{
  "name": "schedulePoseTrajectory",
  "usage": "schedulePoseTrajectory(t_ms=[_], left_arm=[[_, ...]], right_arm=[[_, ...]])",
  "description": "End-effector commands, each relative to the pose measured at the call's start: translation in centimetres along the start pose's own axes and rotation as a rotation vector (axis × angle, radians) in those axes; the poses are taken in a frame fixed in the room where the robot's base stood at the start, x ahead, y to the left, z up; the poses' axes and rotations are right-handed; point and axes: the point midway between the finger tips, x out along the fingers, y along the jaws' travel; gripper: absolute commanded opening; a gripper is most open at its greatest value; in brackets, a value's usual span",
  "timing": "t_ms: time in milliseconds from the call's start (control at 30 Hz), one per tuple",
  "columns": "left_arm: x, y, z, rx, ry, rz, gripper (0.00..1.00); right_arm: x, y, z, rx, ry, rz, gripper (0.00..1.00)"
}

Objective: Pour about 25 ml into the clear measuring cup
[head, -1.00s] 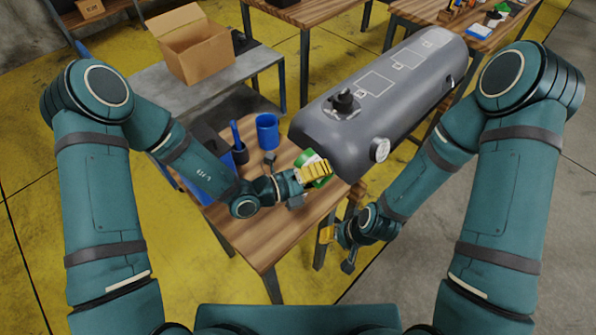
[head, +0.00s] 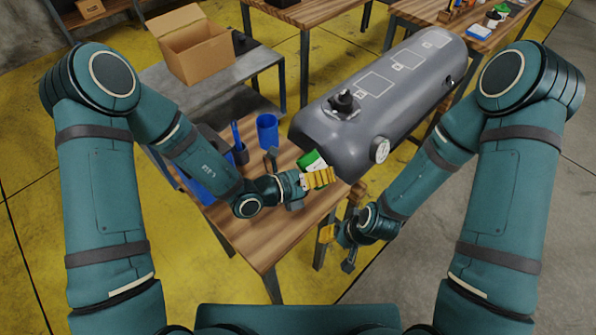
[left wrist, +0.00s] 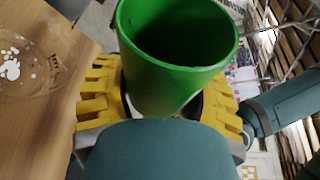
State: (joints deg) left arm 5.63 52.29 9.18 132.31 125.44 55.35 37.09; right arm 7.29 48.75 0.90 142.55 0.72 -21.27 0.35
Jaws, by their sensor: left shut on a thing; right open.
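A green cup (left wrist: 175,45) with a dark, open inside fills the middle of the left wrist view. In the head view the green cup (head: 308,158) shows at my left gripper's tip, above the table's right end. My left gripper (head: 318,177) is shut on it, with yellow fingers on both sides. The cup looks tilted; its contents are too dark to tell. The clear measuring cup (left wrist: 30,70) stands on the wood at the left of the left wrist view, apart from the green cup, with white blobs visible in it. My right gripper (head: 337,246) is open and empty, low beside the table.
The wooden table (head: 260,235) has a bare front part. A blue cup (head: 267,130) and a dark holder (head: 240,152) with a blue tool stand behind my left arm. A large grey tank (head: 385,85) lies behind and right of the gripper.

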Motion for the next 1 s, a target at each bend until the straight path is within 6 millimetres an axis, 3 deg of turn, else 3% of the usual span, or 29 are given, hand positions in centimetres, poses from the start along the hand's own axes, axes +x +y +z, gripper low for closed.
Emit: schedulePoseTrajectory(t_ms=[1000], left_arm=[[-0.08,-0.25,0.28,0.059,0.000,0.022,0.21]], right_arm=[[-0.27,-0.10,-0.09,0.001,0.001,0.000,0.47]])
